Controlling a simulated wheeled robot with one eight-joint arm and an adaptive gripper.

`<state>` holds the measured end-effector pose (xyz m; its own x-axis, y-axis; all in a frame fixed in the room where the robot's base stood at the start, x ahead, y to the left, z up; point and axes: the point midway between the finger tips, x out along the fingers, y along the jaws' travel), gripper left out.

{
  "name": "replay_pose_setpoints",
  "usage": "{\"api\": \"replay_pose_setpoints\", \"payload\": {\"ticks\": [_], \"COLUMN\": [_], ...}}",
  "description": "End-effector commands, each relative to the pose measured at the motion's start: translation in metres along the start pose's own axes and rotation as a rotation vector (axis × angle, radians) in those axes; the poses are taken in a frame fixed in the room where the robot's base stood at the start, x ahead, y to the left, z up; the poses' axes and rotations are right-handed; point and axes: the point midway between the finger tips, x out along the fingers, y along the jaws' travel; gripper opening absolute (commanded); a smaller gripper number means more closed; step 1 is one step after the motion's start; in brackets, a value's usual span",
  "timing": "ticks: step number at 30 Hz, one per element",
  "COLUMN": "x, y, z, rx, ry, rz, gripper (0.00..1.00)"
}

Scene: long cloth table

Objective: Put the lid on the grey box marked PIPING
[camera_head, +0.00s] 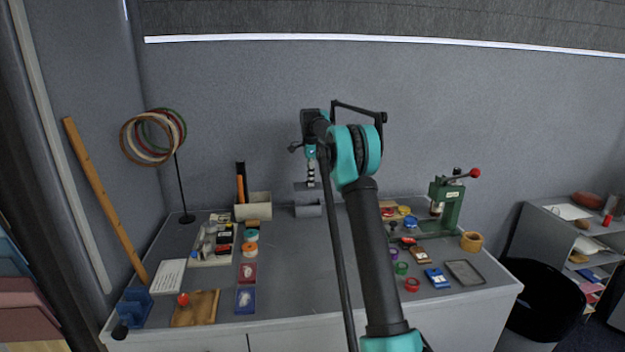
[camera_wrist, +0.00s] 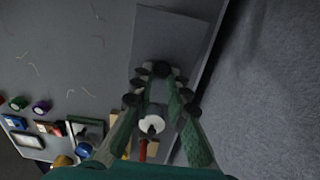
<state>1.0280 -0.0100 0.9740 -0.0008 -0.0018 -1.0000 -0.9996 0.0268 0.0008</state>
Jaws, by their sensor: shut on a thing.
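The grey box (camera_head: 308,210) stands at the back middle of the table, near the wall; its marking is too small to read. My gripper (camera_head: 311,184) points down above it and is shut on the grey lid (camera_head: 302,188). The lid hangs roughly level over the box, with a gap between them. In the wrist view, the fingertips of my gripper (camera_wrist: 160,72) close at the middle of the flat grey lid (camera_wrist: 172,30). The lid's grip is mostly hidden by the fingers. The box cannot be made out under the lid there.
A cream open box (camera_head: 253,211) with upright items stands left of the grey box. A green press (camera_head: 446,205) stands to the right. Several tape rolls, including a red one (camera_head: 412,284), and small cards lie around. The grey wall (camera_head: 240,120) is close behind.

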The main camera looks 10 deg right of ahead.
Motion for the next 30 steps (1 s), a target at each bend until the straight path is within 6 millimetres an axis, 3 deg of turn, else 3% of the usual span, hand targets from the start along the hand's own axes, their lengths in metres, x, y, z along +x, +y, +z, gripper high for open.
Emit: {"api": "replay_pose_setpoints", "payload": {"ticks": [7, 30], "x": [0.014, 0.066], "y": [-0.018, -0.019], "z": [-0.001, 0.0], "rx": [0.002, 0.002], "ry": [0.0, 0.0], "rz": [0.0, 0.0], "gripper": [0.0, 0.0]}}
